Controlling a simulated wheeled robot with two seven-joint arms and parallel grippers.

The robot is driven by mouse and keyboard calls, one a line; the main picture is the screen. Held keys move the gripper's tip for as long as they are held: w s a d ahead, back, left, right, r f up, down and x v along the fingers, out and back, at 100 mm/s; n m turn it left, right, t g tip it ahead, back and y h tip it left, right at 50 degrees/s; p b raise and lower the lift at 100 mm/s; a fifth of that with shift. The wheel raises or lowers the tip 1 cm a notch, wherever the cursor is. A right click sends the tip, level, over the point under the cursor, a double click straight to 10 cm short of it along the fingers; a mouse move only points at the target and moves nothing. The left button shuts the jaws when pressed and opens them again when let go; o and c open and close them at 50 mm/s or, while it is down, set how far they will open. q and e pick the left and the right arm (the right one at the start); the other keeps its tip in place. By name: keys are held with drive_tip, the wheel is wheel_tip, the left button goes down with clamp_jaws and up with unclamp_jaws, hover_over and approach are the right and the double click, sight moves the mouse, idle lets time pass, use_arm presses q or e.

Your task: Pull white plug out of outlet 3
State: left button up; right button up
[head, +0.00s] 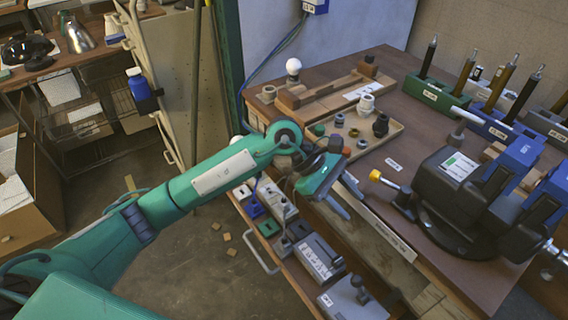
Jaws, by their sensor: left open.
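My left gripper (346,199) is open, with its blue fingers over the front edge of the workbench. It holds nothing that I can see. Below and left of it, a row of small units lies on a lower shelf: a white one (280,206), a blue one (254,208) and a green one (269,228). I cannot tell which of them is outlet 3 or the white plug, as labels are too small to read. My left arm and gripper hide part of this row. My right gripper is not in view.
The workbench (410,150) carries a wooden tray (398,128) of small parts, a white ball on a stand (293,67) and a large black vise (445,205) at right. Grey boxes (318,258) sit on the lower shelf. The floor (215,270) at left is mostly clear.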

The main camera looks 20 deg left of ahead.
use_arm(q)
drive_tip(key=w+a+f+m+y, duration=0.1)
drive_tip(key=w+a+f+y, duration=0.1)
drive_tip(key=w+a+y, duration=0.3)
drive_tip(key=m+t+y, duration=0.1)
drive_tip(key=t+y, duration=0.1)
drive_tip(key=y, duration=0.3)
approach(284, 198)
wheel_tip(284, 198, down, 10)
drive_tip(key=shift+w+a+f+b, duration=0.1)
drive_tip(key=shift+w+f+b, duration=0.05)
drive_tip(key=shift+b, duration=0.35)
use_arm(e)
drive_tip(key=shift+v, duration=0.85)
use_arm(q)
drive_tip(key=shift+c, duration=0.4)
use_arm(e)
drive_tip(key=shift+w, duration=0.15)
use_arm(q)
clamp_jaws()
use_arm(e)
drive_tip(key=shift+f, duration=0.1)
use_arm(q)
drive_tip(key=shift+r, duration=0.55)
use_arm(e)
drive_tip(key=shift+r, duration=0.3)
